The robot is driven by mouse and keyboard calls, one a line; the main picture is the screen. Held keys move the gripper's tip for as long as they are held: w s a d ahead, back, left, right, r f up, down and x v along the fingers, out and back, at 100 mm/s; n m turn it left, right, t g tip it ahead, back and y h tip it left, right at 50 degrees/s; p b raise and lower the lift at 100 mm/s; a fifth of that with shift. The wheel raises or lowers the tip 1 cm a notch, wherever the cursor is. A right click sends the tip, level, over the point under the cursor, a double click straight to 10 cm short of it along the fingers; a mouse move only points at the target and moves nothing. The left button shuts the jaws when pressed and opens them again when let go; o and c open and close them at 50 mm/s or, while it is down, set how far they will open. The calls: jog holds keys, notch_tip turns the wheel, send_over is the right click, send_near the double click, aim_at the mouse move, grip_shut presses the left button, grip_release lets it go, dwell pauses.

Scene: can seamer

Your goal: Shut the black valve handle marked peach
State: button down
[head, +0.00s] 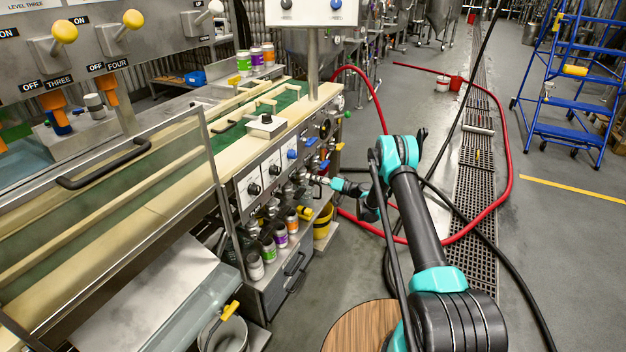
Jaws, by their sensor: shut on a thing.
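My gripper (318,180) reaches in from the right to the row of small valves on the front of the bench. It is shut on a small valve handle there, but the gripper and the small size hide the handle's colour and angle. Other metal valves (290,188) sit to its left, close together. The mark peach cannot be read on any valve from here.
Above the valves are white panels with black knobs (254,189) and a blue knob (291,154). Several coloured cans (268,250) stand below, near a yellow bucket (324,222). A red hose (509,160) loops over the floor at right.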

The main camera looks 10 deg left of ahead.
jog(key=m, duration=0.4)
jog(key=shift+m, duration=0.3)
jog(key=shift+d+m, duration=0.1)
jog(key=shift+m, duration=1.9)
jog(key=c, duration=1.6)
grip_release()
jog(key=v, duration=1.2)
